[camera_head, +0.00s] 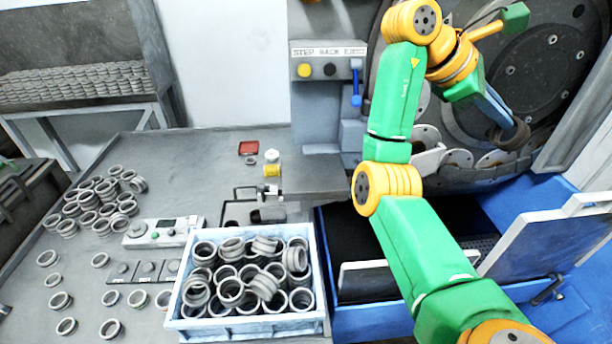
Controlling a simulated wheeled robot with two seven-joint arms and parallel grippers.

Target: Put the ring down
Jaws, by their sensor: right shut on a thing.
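My right arm reaches up from the bottom right. Its gripper (503,122) is at the upper right, in front of the grinder's big dark round face (545,75). It is shut on a dark brownish ring (518,134), held close to the machine. From this angle I cannot tell whether the ring touches the machine. The fingertips are small and partly hidden by the ring. My left gripper is not in view.
A pale blue crate (174,326) full of grey rings stands on the grey table (200,150). Several loose rings (105,198) lie to its left, near a control box (163,232). A blue machine trough (370,322) with an open door (540,235) lies right of the crate.

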